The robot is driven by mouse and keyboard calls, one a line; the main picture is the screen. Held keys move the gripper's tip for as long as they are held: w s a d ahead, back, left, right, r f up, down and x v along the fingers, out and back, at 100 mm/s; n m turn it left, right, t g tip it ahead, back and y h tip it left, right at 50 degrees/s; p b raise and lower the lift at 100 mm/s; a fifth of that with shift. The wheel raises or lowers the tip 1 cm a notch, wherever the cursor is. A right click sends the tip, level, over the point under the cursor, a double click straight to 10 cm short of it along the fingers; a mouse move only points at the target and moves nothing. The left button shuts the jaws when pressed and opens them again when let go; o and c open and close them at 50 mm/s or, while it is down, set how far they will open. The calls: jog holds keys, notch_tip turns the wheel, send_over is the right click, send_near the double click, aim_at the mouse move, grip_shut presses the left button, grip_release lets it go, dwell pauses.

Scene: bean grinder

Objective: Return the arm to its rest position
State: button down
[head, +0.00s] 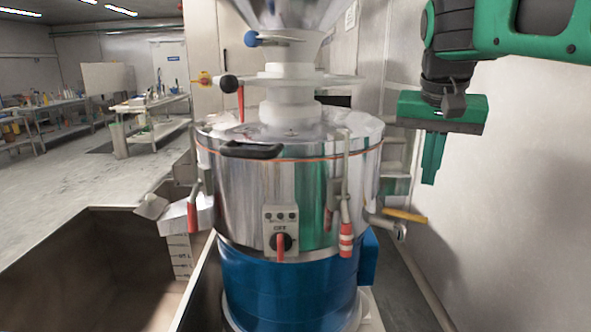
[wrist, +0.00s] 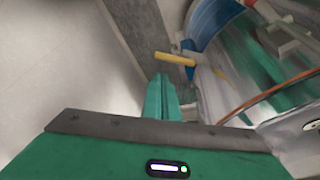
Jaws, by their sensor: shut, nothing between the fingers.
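My gripper (head: 431,180) is green and points down on the right side of the head view, beside the grinder and apart from it. Its fingers are together and hold nothing. The shut fingers also show in the wrist view (wrist: 162,98). My green arm reaches in from the upper right. The bean grinder (head: 240,195) is a shiny steel drum on a blue base, left of my gripper.
A yellow-handled lever (head: 404,215) sticks out from the grinder's right side, below my gripper. Red-handled clamps (head: 346,235) hang on the drum. A pale wall (head: 530,200) stands on the right. Work tables (head: 150,110) stand far off on the left.

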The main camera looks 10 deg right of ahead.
jog(key=s+d+f+g, duration=0.2)
jog(key=s+d+f, duration=0.85)
jog(key=f, duration=0.35)
jog(key=s+f+g+y, duration=0.1)
jog(key=s+f+y, duration=0.1)
jog(key=s+f, duration=0.8)
jog(key=shift+a, duration=0.15)
jog(key=shift+s+r, duration=0.1)
jog(key=shift+w+f, duration=0.25)
jog(key=shift+w, duration=0.35)
